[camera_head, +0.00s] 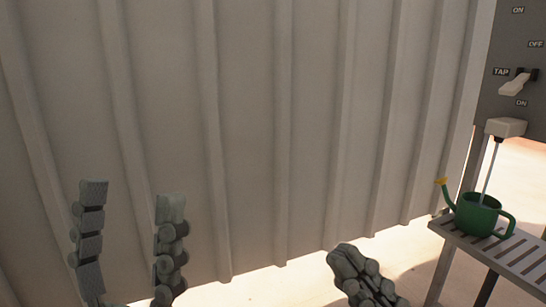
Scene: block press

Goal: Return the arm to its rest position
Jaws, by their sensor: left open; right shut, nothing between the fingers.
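My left gripper (131,197) is at the lower left, with its two grey fingers pointing up and wide apart. It is open, and nothing shows between the fingers. My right gripper (345,256) is at the bottom, right of the middle. Its fingers are together and tilted up to the left, shut and empty. The rest of both arms is below the picture edge. Both grippers are apart from the can and tap on the right.
A corrugated grey wall (250,130) fills most of the view. At right, a green watering can (478,216) stands on a slatted bench (508,262) under a tap (506,127), with a thin stream running into it. A TAP lever (514,85) sits on a grey panel (525,50).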

